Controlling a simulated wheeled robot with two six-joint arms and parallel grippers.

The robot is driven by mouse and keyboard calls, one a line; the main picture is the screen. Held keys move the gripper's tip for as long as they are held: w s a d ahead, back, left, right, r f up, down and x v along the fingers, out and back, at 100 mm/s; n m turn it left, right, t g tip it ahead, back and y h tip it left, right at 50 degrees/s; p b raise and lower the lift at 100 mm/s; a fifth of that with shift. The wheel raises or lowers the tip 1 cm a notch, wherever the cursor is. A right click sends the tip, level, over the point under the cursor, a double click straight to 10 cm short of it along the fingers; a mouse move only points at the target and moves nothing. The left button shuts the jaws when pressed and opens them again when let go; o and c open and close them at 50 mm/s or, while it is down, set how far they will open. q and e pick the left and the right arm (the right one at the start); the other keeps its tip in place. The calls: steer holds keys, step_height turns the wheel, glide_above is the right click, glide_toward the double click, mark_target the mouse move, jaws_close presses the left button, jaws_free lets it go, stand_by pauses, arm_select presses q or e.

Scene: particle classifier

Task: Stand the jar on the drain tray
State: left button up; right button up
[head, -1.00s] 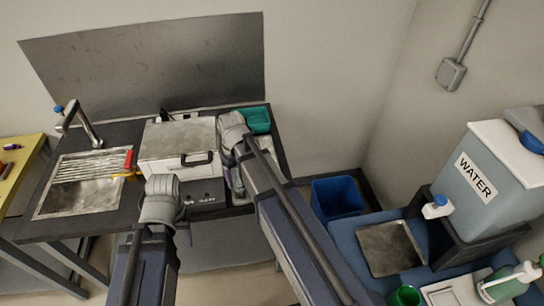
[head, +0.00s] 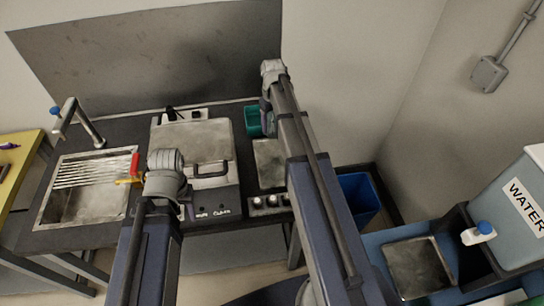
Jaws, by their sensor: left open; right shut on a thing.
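My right gripper (head: 268,108) is raised in front of the back wall panel, right of the white boxy machine. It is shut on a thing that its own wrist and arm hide. I cannot make out the jar anywhere. My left gripper (head: 165,182) is open over the front of the white machine (head: 222,130), its fingers mostly hidden by the wrist. I cannot tell for sure which is the drain tray: a ribbed metal rack (head: 92,170) lies over the sink at left, and a square metal plate (head: 420,268) lies below the water tank's tap at right.
A flat metal plate (head: 269,158) with several knobs in front lies right of the machine, with a teal bin (head: 252,120) behind. A tall faucet (head: 80,122) stands by the sink. A blue bin (head: 357,198) stands on the floor. The water tank (head: 520,205) is at right.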

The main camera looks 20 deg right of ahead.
steer(key=shift+f+b, duration=5.1)
steer(key=shift+b, duration=0.05)
steer(key=shift+r, duration=0.15)
steer(key=o, duration=1.5)
steer(key=shift+o, duration=0.2)
step_height(320, 180, up, 12)
steer(key=p, duration=1.2)
